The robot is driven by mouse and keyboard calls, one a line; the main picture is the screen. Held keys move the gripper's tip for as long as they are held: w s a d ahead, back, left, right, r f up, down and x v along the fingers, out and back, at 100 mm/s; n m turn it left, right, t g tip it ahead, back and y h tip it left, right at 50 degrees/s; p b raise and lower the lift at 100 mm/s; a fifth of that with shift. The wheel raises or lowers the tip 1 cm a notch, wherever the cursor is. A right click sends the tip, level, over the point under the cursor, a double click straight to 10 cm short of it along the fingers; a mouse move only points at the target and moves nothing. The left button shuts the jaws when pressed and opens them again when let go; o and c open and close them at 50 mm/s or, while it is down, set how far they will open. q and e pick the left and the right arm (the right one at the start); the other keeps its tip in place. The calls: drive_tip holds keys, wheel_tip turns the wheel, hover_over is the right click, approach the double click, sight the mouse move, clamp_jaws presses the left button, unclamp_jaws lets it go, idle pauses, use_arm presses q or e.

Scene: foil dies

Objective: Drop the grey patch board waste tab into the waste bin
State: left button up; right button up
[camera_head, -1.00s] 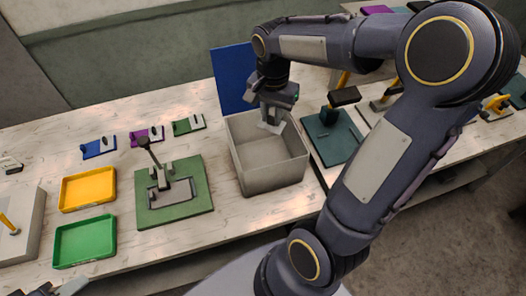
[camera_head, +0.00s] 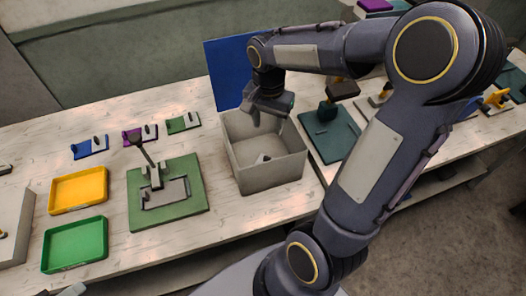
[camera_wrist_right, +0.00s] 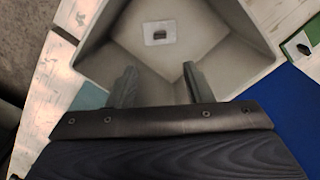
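The grey waste tab (camera_head: 262,158) lies on the floor of the waste bin (camera_head: 270,181), a pale grey open box. In the right wrist view the tab (camera_wrist_right: 151,38) is a light square with a dark raised piece on it, apart from my fingers. My right gripper (camera_head: 268,118) is over the bin's opening, pointing down. Its two fingers (camera_wrist_right: 158,84) are spread with nothing between them. At the bottom left edge, only a small part of what looks like my left gripper (camera_head: 72,290) shows.
A green board with a lever fixture (camera_head: 180,211) stands left of the bin. Yellow (camera_head: 53,207) and green (camera_head: 47,265) trays lie further left. A blue panel (camera_head: 226,68) stands behind the bin, and a dark teal base (camera_head: 330,150) is to its right.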

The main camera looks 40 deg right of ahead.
wheel_tip(320, 180, up, 8)
drive_tip(key=shift+b, duration=0.3)
idle(0.3)
drive_tip(key=shift+f, duration=0.1)
drive_tip(key=s+a+f+n+t+y, duration=0.3)
drive_tip(key=s+a+n, duration=0.7)
drive_tip(key=s, duration=0.4)
drive_tip(key=a+f+t, duration=0.1)
drive_tip(key=t, duration=0.1)
drive_tip(key=shift+n+t+y, duration=0.3)
drive_tip(key=shift+y, duration=0.1)
